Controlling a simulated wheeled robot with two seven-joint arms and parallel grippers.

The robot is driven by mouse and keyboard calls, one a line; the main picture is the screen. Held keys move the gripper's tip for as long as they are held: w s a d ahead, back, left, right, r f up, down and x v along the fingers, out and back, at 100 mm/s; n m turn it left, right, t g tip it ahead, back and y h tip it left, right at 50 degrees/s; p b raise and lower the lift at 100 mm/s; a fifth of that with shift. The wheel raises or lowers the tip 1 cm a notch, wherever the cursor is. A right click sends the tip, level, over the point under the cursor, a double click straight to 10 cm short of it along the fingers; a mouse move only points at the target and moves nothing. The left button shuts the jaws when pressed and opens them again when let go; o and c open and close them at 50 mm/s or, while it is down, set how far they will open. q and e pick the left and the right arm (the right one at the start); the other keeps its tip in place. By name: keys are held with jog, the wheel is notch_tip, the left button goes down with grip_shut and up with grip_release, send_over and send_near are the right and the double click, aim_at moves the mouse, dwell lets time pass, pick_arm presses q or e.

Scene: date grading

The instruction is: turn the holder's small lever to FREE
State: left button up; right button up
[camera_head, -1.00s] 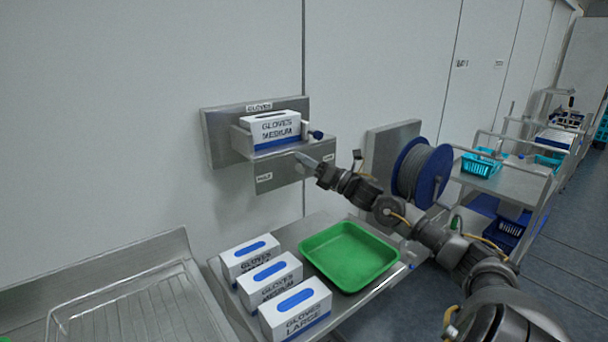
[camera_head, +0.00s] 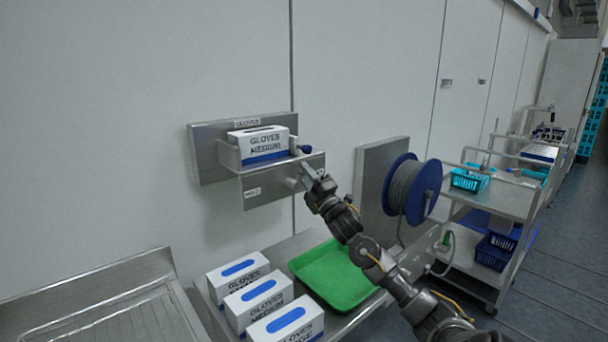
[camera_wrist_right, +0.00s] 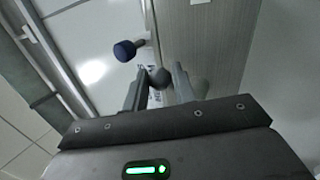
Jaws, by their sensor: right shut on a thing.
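The steel glove holder (camera_head: 205,152) is on the wall with a white and blue GLOVES MEDIUM box (camera_head: 262,142) in it. A HOLD label (camera_head: 252,192) is at the left of its front plate. My right gripper (camera_head: 306,172) is at the plate's right part and covers the small lever in the head view. In the right wrist view, the gripper (camera_wrist_right: 160,80) is shut on the lever's dark round knob (camera_wrist_right: 160,77), between the fingertips. A label beside it is partly hidden and unreadable. I cannot tell the lever's exact angle. My left gripper is out of view.
A blue-tipped knob (camera_head: 304,149) sticks out at the holder's right, close above my gripper; it also shows in the wrist view (camera_wrist_right: 125,50). Below are a green tray (camera_head: 335,278) and three glove boxes (camera_head: 240,270). A blue cable reel (camera_head: 427,190) is at the right.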

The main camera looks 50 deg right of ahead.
jog(key=m+h, duration=0.1)
jog(key=m, duration=0.1)
jog(key=f+m+h+p, duration=0.1)
jog(key=m, duration=0.1)
jog(key=shift+w+f+g, duration=0.1)
jog(key=shift+g, duration=0.3)
jog(key=m+h, duration=0.1)
jog(key=m+g+p, duration=0.1)
jog(key=m, duration=0.1)
jog(key=shift+d+f+h+p, duration=0.15)
jog(key=shift+h+p, duration=0.15)
jog(key=shift+h, duration=0.1)
jog(key=m+g+h+p, duration=0.1)
jog(key=m+p, duration=0.1)
jog(key=m, duration=0.1)
jog(key=f+m+g+h+p, duration=0.1)
jog(key=m+p, duration=0.1)
jog(key=m, duration=0.1)
jog(key=m+g+p, duration=0.1)
jog(key=m+p, duration=0.1)
jog(key=m, duration=0.1)
jog(key=shift+d+f+g+h, duration=0.3)
jog(key=shift+f+g+h, duration=0.05)
jog(key=shift+g+h, duration=0.05)
